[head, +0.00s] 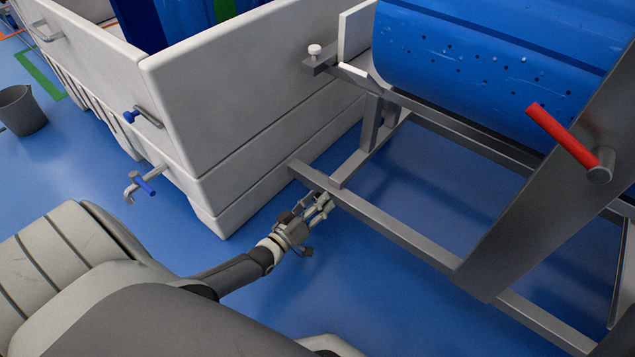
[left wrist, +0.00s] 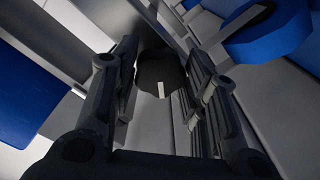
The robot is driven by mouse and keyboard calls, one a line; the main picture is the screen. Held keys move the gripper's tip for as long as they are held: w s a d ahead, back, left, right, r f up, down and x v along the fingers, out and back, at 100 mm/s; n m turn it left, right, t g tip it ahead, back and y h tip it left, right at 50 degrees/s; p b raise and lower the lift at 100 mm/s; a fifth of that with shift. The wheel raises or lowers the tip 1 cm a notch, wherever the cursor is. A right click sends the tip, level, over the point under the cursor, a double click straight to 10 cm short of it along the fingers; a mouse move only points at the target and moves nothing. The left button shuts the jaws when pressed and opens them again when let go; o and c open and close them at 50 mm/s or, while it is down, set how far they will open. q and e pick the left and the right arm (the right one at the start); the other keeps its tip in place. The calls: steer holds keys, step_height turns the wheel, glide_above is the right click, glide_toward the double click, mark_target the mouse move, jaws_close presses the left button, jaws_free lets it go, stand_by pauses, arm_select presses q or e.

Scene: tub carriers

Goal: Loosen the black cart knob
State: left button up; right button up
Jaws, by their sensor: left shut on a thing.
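The black cart knob (left wrist: 160,70) shows in the left wrist view, with a short pale mark on its face. It sits between the two fingers of my left gripper (left wrist: 165,78), which is shut on it. In the head view my left gripper (head: 318,208) reaches to the lower grey metal rail of the cart frame (head: 400,236), near the rail's left end. The knob itself cannot be made out in the head view; the rail and fingers hide it. My right gripper is not in view.
A large white tub (head: 240,85) with blue-handled valves (head: 143,185) stands left of the cart. The cart carries a blue perforated drum (head: 470,60) and a red-handled lever (head: 562,135). A grey bucket (head: 20,110) stands far left. Blue floor (head: 350,285) is clear around my gripper.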

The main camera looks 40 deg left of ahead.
arm_select(q)
steer(key=n, duration=0.8)
steer(key=shift+n, duration=0.4)
steer(key=shift+n+b, duration=0.3)
steer(key=o, duration=1)
steer(key=s+a, duration=0.1)
steer(key=s, duration=1.1)
